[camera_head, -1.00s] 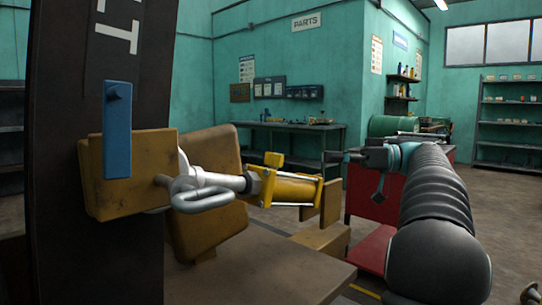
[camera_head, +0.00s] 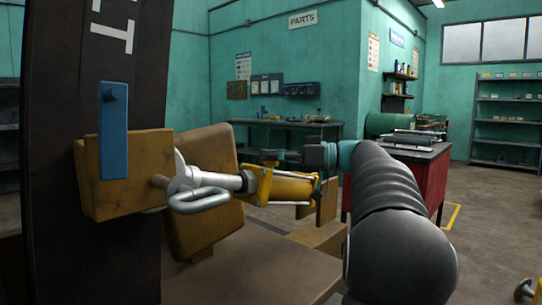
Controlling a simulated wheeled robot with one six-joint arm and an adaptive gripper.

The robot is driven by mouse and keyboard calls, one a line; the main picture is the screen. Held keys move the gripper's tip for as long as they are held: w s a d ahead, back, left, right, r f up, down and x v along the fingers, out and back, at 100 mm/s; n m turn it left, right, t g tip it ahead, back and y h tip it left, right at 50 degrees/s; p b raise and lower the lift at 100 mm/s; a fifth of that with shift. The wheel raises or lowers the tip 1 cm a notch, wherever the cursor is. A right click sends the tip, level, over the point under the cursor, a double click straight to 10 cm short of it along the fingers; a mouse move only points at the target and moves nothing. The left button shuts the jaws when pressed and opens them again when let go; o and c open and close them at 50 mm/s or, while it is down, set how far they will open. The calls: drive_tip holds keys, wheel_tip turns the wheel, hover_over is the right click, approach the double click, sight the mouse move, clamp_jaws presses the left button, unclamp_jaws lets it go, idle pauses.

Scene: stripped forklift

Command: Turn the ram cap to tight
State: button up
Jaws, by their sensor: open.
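The hydraulic ram (camera_head: 286,187) is a yellow cylinder with a silver rod, lying level beside the mast. A grey collar (camera_head: 249,182) sits where the rod enters the yellow end block (camera_head: 264,187); which part is the cap, and any tight mark, I cannot make out. My gripper (camera_head: 268,157) points left, just above the yellow end block in the picture, and is open. It looks apart from the ram, though depth is unclear.
A silver shackle-like loop (camera_head: 198,200) sticks out near the rod. A yellow-brown block (camera_head: 103,172) with a blue plate (camera_head: 113,130) stands on the dark mast (camera_head: 60,240) at left. A brown plate (camera_head: 255,275) lies below. A red cabinet (camera_head: 425,185) stands behind my arm.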

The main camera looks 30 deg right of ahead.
drive_tip(key=c, duration=1.2)
drive_tip(key=shift+o, duration=0.2)
